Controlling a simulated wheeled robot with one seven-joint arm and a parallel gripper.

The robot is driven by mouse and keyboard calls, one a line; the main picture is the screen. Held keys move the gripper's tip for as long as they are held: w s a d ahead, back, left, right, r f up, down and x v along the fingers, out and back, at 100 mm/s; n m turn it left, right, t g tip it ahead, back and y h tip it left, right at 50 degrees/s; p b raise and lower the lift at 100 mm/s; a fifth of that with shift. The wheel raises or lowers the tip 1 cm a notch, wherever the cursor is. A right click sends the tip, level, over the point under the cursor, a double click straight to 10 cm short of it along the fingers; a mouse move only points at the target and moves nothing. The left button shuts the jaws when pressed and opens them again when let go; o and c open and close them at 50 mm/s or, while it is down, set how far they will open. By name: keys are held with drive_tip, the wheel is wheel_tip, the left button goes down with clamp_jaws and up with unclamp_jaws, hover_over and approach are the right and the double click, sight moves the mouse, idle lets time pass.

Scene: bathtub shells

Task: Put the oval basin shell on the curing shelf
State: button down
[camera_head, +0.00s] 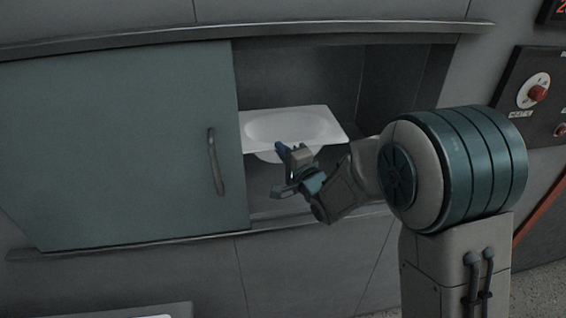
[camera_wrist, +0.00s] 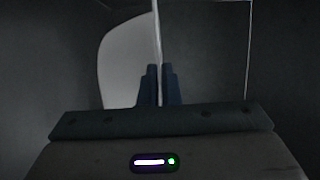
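The white oval basin shell (camera_head: 318,113) has a flat rim and an oval bowl; it is inside the open right part of a wall recess, which I take as the curing shelf (camera_head: 258,205). The rim lies nearly level, and the bowl's underside shows above the recess floor, apparently clear of it. My gripper (camera_head: 279,148) is at the shell's front rim. In the wrist view, the shell (camera_wrist: 127,60) shows edge-on, and the two close fingers of my gripper (camera_wrist: 160,72) are shut on the thin rim. The far underside is hidden.
A teal sliding door (camera_head: 110,140) with a vertical handle (camera_head: 215,162) covers the left part of the recess. A control panel with a red knob (camera_head: 537,94) is on the right wall. A grey surface edge (camera_head: 150,311) shows at the bottom left.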

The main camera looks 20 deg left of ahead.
drive_tip(key=shift+f, duration=2.1)
drive_tip(key=c, duration=1.6)
unclamp_jaws()
drive_tip(key=shift+c, duration=0.2)
